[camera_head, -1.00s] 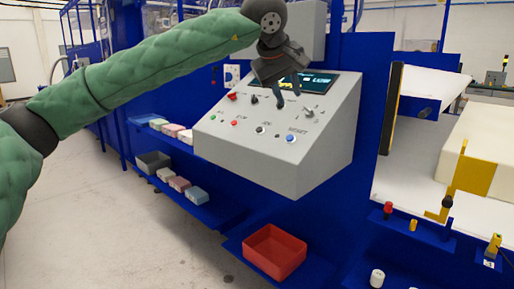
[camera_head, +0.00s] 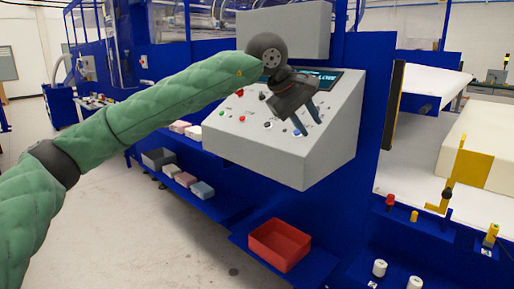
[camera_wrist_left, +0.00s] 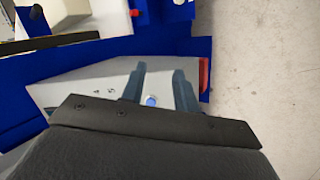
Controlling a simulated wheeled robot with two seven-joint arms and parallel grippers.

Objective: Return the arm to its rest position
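My left arm comes in from the left in a green padded sleeve. Its dark left gripper (camera_head: 309,125) hangs in front of the sloped grey control panel (camera_head: 285,158), fingers pointing down. In the left wrist view, the two fingers (camera_wrist_left: 159,72) stand apart with nothing between them; a blue button (camera_wrist_left: 151,100) on the panel shows in the gap. In the head view, the gripper hides part of the panel and its screen (camera_head: 322,80). I cannot tell whether the fingers touch the panel. My right gripper is in neither view.
A red bin (camera_head: 280,245) sits on a blue ledge below the panel. A shelf at left holds a grey bin (camera_head: 158,160) and several small blocks. A large cream block (camera_head: 490,140) lies on the white table at right. Open floor lies at lower left.

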